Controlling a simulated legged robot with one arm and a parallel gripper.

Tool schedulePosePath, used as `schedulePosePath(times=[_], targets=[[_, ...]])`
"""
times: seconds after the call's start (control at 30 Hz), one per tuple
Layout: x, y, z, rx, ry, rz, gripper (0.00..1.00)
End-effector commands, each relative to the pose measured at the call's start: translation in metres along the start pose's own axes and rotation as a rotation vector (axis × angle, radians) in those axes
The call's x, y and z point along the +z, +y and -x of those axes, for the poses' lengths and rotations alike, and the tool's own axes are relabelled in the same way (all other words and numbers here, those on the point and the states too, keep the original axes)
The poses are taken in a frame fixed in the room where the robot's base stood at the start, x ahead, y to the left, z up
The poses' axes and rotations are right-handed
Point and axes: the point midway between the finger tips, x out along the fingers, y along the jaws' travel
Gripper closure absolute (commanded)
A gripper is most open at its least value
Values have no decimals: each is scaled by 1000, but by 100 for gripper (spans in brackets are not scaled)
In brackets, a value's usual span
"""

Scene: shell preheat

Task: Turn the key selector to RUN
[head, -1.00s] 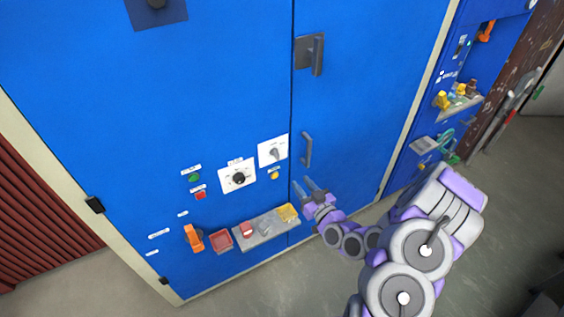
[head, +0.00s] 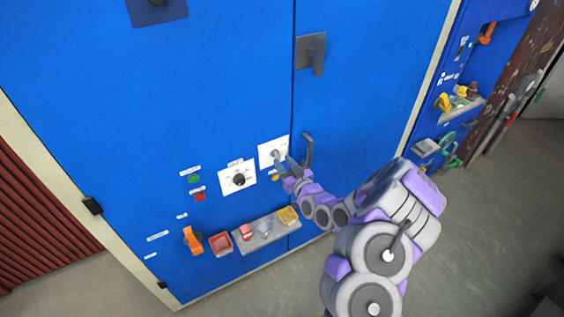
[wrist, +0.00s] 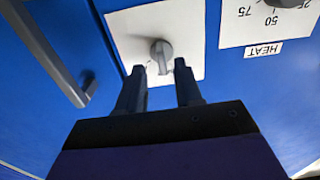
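The key selector (head: 276,155) is a grey knob on a white plate (head: 265,149) on the blue cabinet door. In the wrist view the grey knob (wrist: 161,54) sits just ahead of my fingertips, on its white plate (wrist: 122,27). My gripper (head: 285,164) is open, its dark fingers apart and pointing at the knob. In the wrist view my gripper (wrist: 166,68) has one finger to either side of the knob's lower part. I cannot tell whether they touch it. Position labels on the plate are not readable.
A dial plate marked HEAT (wrist: 263,48) is beside the selector; its dial (head: 238,180) shows left of it in the head view. A door handle (head: 308,150) stands close on the right.

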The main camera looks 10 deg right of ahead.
Motion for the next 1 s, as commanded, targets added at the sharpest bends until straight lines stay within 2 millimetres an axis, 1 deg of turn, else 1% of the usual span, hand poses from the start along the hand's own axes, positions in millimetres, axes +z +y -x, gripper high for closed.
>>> schedulePosePath(times=[0.03, 0.2, 0.57, 0.67, 0.93, 1.0], targets=[[0, -2, -5, -3, 1, 2, 65], [0, 0, -15, 0, 1, 0, 65], [0, 1, -18, 1, 0, -1, 65], [0, 0, -18, 1, 0, -1, 73], [0, 0, -18, 1, 0, -1, 98], [0, 0, -18, 1, 0, -1, 100]])
